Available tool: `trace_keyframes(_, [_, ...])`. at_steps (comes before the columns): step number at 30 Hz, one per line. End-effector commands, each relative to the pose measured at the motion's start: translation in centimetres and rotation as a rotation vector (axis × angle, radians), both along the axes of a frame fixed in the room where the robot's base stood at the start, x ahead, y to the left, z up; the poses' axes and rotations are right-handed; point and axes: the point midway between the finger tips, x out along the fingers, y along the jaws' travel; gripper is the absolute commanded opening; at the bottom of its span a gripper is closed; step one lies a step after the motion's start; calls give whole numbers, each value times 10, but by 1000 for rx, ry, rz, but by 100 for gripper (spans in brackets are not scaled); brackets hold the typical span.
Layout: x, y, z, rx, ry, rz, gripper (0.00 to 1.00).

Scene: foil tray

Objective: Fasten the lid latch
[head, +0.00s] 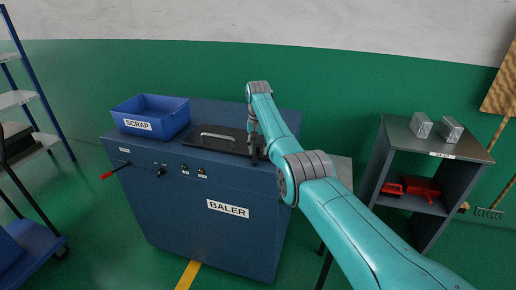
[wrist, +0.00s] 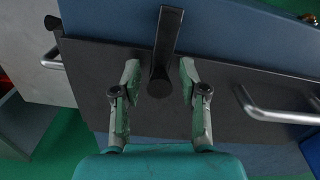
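The blue baler (head: 227,208) has a dark lid (head: 215,140) with a silver handle (head: 218,136) lying flat on its top. In the wrist view the lid (wrist: 215,100) is a dark plate with its handle (wrist: 270,108) at the right. A dark latch lever (wrist: 167,35) with a rounded end lies over the lid's edge. My gripper (wrist: 159,75) is open, with one finger on each side of the lever's rounded end and a small gap on both sides. In the head view my gripper (head: 255,150) is at the lid's right end, and the arm partly hides the latch there.
A blue SCRAP bin (head: 170,120) stands on the baler's left top. A red-tipped lever (head: 113,172) sticks out at the front left. A grey shelf (head: 400,150) with metal blocks (head: 421,125) and red items stands at the right. A blue rack (head: 35,90) is at the left.

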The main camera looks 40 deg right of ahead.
Motion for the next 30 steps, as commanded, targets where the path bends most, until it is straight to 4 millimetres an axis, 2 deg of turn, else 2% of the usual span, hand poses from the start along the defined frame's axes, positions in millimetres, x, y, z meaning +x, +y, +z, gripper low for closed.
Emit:
trace_keyframes(7, [1,0,2,-1,-3,-1,43])
trace_keyframes(11, [2,0,10,-2,-6,-1,43])
trace_keyframes(14, [2,0,25,-2,-6,-1,43])
trace_keyframes(24, [1,0,90,-1,-4,-1,43])
trace_keyframes(30, [1,0,113,-1,-2,-1,43])
